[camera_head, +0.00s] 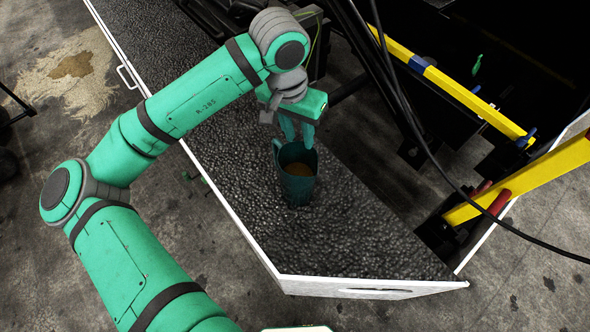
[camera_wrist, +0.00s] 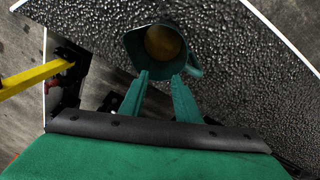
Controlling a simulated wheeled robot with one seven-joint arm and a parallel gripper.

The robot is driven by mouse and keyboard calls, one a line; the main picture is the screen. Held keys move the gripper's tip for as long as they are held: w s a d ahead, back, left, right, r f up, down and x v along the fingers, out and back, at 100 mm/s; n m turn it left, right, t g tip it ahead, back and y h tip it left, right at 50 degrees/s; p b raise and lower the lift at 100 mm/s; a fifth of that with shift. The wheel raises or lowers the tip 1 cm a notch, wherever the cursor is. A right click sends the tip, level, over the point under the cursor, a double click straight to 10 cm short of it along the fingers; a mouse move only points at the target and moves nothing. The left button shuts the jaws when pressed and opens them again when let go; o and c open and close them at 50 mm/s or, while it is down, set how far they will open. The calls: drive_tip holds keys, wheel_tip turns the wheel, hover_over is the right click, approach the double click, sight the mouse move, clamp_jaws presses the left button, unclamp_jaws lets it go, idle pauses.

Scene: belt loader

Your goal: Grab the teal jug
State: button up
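The teal jug (camera_head: 298,184) stands upright on the black, rough-textured belt surface (camera_head: 352,235). Its open top faces up and shows a brownish inside. In the wrist view the jug (camera_wrist: 139,58) lies just beyond the fingertips, with its handle at the lower right. My gripper (camera_head: 297,143) is above the jug's rim at its far side, fingers pointing down. In the wrist view my gripper (camera_wrist: 163,76) has its two teal fingers apart with nothing between them. The fingertips overlap the jug's near edge in the picture; I cannot tell whether they touch it.
A white edge (camera_head: 232,215) borders the belt surface. Yellow bars (camera_head: 455,90) and black cables (camera_head: 410,115) lie to the right. Dark machinery stands behind. The belt surface in front of the jug is clear, and stained concrete floor (camera_head: 60,140) surrounds it.

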sight(283, 161)
drive_tip(key=shift+n+g+y, duration=0.3)
drive_tip(key=shift+y, duration=0.4)
drive_tip(key=a, duration=0.4)
drive_tip(key=shift+s+r, duration=0.15)
drive_tip(key=shift+s, duration=0.15)
wheel_tip(283, 161, down, 10)
drive_tip(key=shift+f, duration=0.25)
clamp_jaws()
idle(0.6)
